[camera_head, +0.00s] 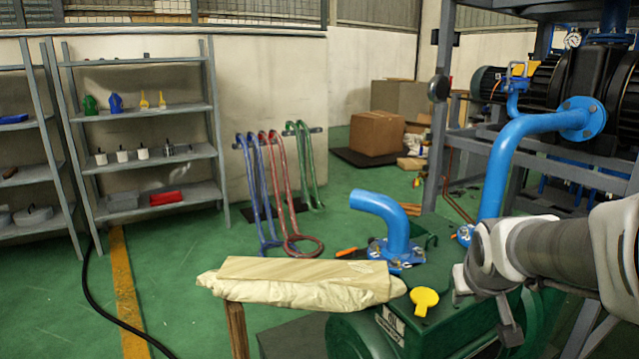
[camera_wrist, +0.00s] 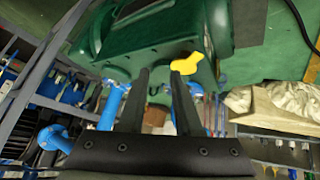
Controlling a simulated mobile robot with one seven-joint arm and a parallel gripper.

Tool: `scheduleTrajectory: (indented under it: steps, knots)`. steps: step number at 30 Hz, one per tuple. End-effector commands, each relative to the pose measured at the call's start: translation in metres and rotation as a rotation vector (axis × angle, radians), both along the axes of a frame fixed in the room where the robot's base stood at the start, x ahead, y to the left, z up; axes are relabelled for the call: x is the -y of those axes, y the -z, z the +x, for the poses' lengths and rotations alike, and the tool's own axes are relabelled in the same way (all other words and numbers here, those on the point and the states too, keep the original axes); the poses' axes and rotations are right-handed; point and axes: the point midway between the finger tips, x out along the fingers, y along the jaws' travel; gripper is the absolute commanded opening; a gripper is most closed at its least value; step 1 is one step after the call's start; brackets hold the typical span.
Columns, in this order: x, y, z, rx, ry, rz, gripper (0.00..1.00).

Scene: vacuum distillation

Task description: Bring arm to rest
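My arm reaches in from the right in the head view. My gripper (camera_head: 484,308) is above the green machine (camera_head: 440,335), right of a yellow handle (camera_head: 424,299). In the wrist view my gripper (camera_wrist: 161,72) shows two dark fingers apart, with nothing held between them. The yellow handle (camera_wrist: 186,64) appears by the right fingertip there; I cannot tell whether they touch. The green machine (camera_wrist: 160,30) fills the upper middle of the wrist view.
Blue pipes (camera_head: 398,225) and (camera_head: 505,165) rise close by. A steel frame (camera_head: 440,110) stands at right. A cloth-covered bench (camera_head: 300,285) is in front. Shelves (camera_head: 145,115) stand at left, coloured hoses (camera_head: 280,180) by the wall.

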Motion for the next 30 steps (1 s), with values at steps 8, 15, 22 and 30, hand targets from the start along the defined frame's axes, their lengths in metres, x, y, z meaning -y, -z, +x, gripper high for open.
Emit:
scheduleTrajectory:
  steps: [8, 15, 22, 30]
  knots:
    - [-0.072, -0.026, -0.088, -0.049, -0.061, 0.086, 0.33]
    - [-0.107, -0.023, -0.158, -0.11, -0.108, 0.155, 0.33]
    - [-0.115, -0.057, -0.179, -0.137, -0.123, 0.177, 0.33]
    - [-0.115, -0.116, -0.178, -0.135, -0.122, 0.176, 0.33]
